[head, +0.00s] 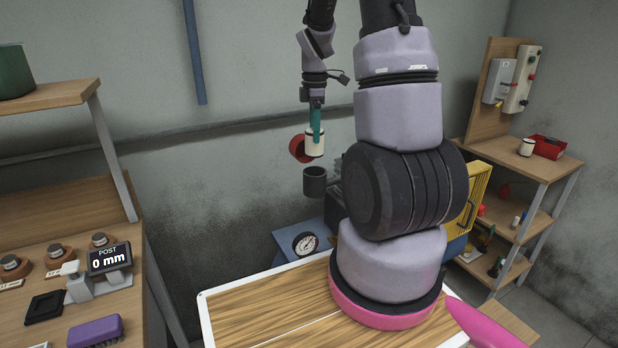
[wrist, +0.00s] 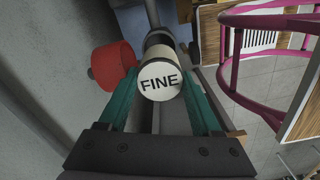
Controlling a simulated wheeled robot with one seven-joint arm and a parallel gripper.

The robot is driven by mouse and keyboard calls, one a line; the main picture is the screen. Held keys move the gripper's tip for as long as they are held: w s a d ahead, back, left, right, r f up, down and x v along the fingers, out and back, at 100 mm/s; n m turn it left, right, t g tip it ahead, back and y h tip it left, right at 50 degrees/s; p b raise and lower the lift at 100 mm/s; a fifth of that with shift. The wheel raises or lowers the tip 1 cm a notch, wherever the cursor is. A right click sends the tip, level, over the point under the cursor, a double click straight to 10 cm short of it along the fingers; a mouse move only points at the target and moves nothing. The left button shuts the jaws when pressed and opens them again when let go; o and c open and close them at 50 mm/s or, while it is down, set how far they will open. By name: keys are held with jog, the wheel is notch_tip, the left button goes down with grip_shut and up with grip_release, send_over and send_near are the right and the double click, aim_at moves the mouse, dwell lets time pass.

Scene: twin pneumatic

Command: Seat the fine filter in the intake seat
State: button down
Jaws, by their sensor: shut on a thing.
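My gripper (head: 316,132) has teal fingers and is shut on the fine filter (head: 315,147), a small cream-white cylinder. In the wrist view the filter (wrist: 160,81) shows its round end face marked "FINE" between the two fingers (wrist: 163,92). A dark open-topped cup (head: 315,183), which looks like the intake seat, stands directly below the filter in the head view. A gap shows between the two there. In the wrist view a dark rim (wrist: 158,38) shows just beyond the filter. The filter hides most of it, so their exact alignment cannot be told.
A red round part (head: 298,149) sits close beside the filter, also in the wrist view (wrist: 113,66). A gauge (head: 305,243) sits on blue equipment below. A similar white cylinder (head: 526,147) stands by a red bin (head: 549,147) on the right shelf. A workbench (head: 40,275) is at left.

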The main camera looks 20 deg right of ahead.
notch_tip(320, 180, down, 10)
jog(key=shift+d+r, duration=0.1)
dwell(0.4)
jog(key=shift+c, duration=1.8)
grip_release()
jog(key=shift+f, duration=0.2)
jog(key=shift+r, duration=0.1)
notch_tip(320, 180, up, 12)
jog(key=s+a+r+m+t+y, duration=0.1)
jog(key=s+a+r+m+t, duration=0.2)
jog(key=s+a+r+m, duration=0.3)
jog(key=s+a+r+m+t+y, duration=0.1)
jog(key=s+a+r+m+t, duration=0.3)
jog(key=s+a+r+m, duration=0.3)
jog(key=s+r+m, duration=0.5)
jog(key=s+r, duration=0.1)
jog(key=shift+s+a+r+m, duration=0.15)
jog(key=shift+s+r+m, duration=0.15)
jog(key=shift+m, duration=0.1)
